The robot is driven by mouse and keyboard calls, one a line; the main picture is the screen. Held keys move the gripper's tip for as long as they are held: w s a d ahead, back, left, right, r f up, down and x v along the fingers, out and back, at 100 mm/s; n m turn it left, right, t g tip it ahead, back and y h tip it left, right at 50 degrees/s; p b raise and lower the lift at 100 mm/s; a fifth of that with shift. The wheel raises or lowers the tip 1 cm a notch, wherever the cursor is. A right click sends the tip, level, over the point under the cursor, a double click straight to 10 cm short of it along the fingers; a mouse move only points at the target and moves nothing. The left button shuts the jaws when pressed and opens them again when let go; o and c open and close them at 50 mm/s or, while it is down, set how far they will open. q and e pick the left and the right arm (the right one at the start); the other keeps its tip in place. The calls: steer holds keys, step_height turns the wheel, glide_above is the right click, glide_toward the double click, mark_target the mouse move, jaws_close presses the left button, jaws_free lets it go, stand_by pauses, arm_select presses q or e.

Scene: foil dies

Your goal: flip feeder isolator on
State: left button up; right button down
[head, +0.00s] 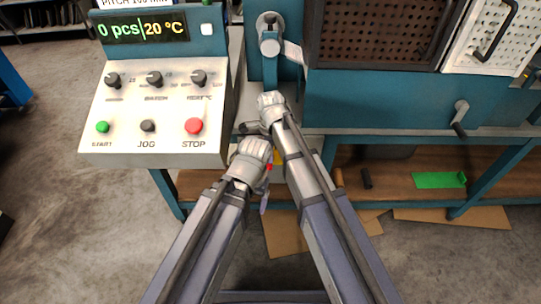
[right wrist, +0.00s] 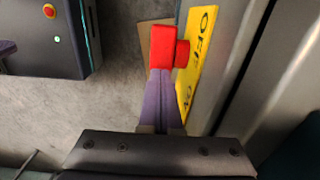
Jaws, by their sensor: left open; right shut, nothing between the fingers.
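The isolator shows in the right wrist view as a red handle (right wrist: 162,48) beside a yellow plate (right wrist: 202,40). The plate's word OFF reads sideways near its upper end; lower lettering is partly covered. My right gripper (right wrist: 160,76) is shut and empty, its purple fingers together at the lower end of the red handle; I cannot tell whether they touch it. In the head view a bit of the yellow plate (head: 278,156) shows between my arms, and the rest is hidden. My left gripper (head: 264,203) is lower, below its wrist, its fingers mostly hidden.
A control box (head: 165,110) with knobs and START, JOG and STOP buttons stands at the left. A teal machine frame (head: 375,100) with a perforated guard (head: 385,35) spans the back right. A wooden shelf (head: 395,180) with a green piece (head: 438,180) lies below.

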arm_select(q)
steer(key=shift+f+b, duration=0.4)
steer(key=shift+f, duration=0.45)
arm_select(e)
steer(key=shift+f, duration=0.8)
steer(key=shift+d+f+y+b, duration=0.6)
steer(key=shift+d+y+b, duration=0.1)
steer(key=shift+y, duration=0.1)
arm_select(q)
steer(key=shift+f, duration=0.65)
steer(key=shift+r, duration=0.15)
arm_select(e)
steer(key=shift+r, duration=0.2)
arm_select(q)
step_height(320, 180, up, 8)
steer(key=p, duration=0.8)
steer(key=shift+f, duration=0.25)
arm_select(e)
step_height(320, 180, up, 8)
steer(key=d, duration=0.1)
steer(key=shift+f, duration=0.25)
